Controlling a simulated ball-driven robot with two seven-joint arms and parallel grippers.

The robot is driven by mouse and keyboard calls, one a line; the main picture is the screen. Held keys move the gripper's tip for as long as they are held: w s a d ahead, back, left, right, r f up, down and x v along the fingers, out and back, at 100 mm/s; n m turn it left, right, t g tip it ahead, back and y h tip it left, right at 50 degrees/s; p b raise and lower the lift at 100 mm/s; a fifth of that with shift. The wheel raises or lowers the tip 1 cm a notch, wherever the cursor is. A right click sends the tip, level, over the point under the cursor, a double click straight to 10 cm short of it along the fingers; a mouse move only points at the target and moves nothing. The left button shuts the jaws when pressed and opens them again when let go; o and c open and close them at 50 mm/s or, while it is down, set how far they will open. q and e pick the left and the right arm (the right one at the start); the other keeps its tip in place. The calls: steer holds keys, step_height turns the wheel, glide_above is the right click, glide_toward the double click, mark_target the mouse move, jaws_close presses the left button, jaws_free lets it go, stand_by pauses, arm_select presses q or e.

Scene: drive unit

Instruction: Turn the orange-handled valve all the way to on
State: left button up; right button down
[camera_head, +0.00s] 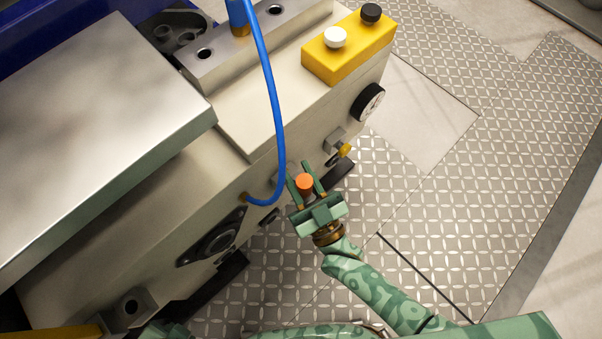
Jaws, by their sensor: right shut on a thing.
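The orange valve handle (304,182) shows on the side of the beige drive unit, right of the blue hose. My right gripper (305,184) is at the handle, with one green finger on each side of it, and is shut on it. The handle's link to the valve body is largely hidden by the fingers and the handle itself. I cannot tell how far the valve is turned. My left gripper is not clearly in view; only a green part of mine shows at the bottom edge.
A blue hose (273,110) hangs close left of the gripper. A yellow box (333,62) with a white and a black button sits on the unit (120,240). A round gauge (367,102) and a small yellow knob (345,150) are beyond. The patterned floor (480,160) on the right is clear.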

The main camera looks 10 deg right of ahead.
steer(key=shift+s+f, duration=0.1)
steer(key=shift+f, duration=0.05)
steer(key=c, duration=1.1)
jaws_free()
arm_select(q)
steer(key=shift+s+a+f+p, duration=0.1)
steer(key=shift+s+a+p, duration=0.2)
steer(key=shift+s, duration=0.2)
arm_select(e)
steer(key=shift+v, duration=8.15)
